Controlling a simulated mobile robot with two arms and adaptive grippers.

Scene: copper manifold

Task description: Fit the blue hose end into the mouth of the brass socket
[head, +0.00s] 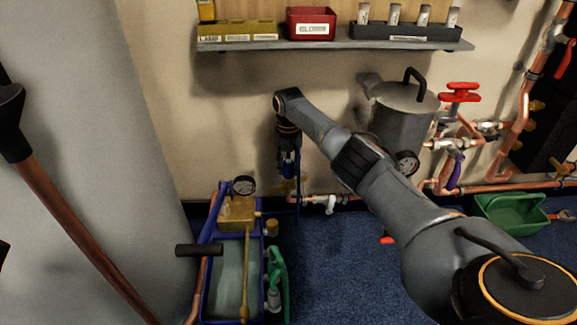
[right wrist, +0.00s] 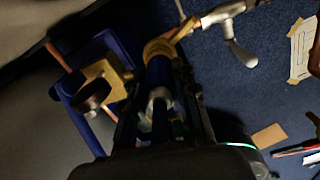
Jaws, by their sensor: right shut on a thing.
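My right gripper (head: 289,160) points down in front of the wall, left of the grey pot. In the right wrist view its fingers (right wrist: 160,95) are shut on the blue hose (right wrist: 160,73), which has a pale metal collar between the fingers. A ribbed brass ring (right wrist: 160,48), apparently the brass socket, shows at the hose's far end. The hose overlaps it in this view; I cannot tell whether the end is inside or only in front. In the head view brass (head: 292,186) shows partly behind the gripper. My left gripper is not in view.
A blue test pump (head: 209,285) with a brass block and gauge stands on the floor at lower left. A white-handled valve (head: 328,203) sits just right of the gripper. A grey pot (head: 402,118), red valve (head: 460,93), green bin (head: 510,213) and wall shelf (head: 335,45) surround the arm.

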